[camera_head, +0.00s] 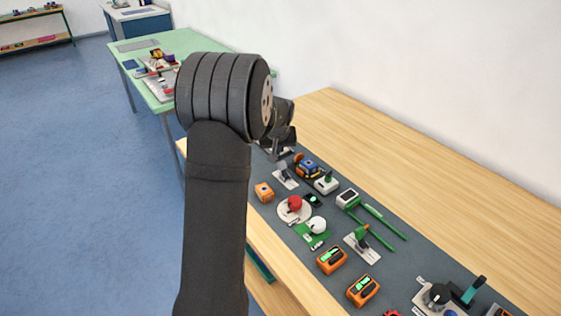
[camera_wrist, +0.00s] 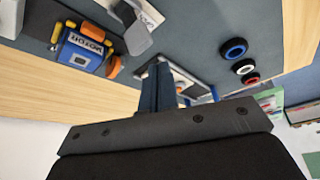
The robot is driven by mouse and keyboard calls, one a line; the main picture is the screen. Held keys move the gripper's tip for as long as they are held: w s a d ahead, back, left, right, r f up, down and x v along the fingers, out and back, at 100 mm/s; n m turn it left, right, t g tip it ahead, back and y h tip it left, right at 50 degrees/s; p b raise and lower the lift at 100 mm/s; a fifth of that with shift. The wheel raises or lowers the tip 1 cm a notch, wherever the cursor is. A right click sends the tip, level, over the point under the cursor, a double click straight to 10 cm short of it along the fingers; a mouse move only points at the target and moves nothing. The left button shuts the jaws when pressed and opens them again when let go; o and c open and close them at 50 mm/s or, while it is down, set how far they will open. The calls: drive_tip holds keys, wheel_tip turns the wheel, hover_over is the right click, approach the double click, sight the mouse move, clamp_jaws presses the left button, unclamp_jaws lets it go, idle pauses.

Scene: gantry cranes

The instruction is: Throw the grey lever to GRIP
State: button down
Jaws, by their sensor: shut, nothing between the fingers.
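The grey lever (camera_head: 283,166) stands on a small pale plate (camera_head: 291,182) on the dark mat, close below my gripper in the head view. In the wrist view the grey lever (camera_wrist: 139,37) shows as a broad grey tab near the top middle, beside its white lettered plate (camera_wrist: 145,10). The lettering is too cut off to read. My gripper (camera_wrist: 160,76) is shut and empty, its dark fingertips just below the lever in that picture. I cannot tell whether they touch it. In the head view my gripper (camera_head: 277,147) is partly hidden by my wrist.
A blue motor (camera_wrist: 82,50) with orange ends stands beside the lever. Three round buttons (camera_wrist: 243,67) lie on the other side. Along the mat are a red knob (camera_head: 294,203), a white knob (camera_head: 317,224), a green lever (camera_head: 361,232) and orange meters (camera_head: 331,260).

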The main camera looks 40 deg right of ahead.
drive_tip(key=shift+f, duration=0.2)
drive_tip(key=shift+f, duration=1.35)
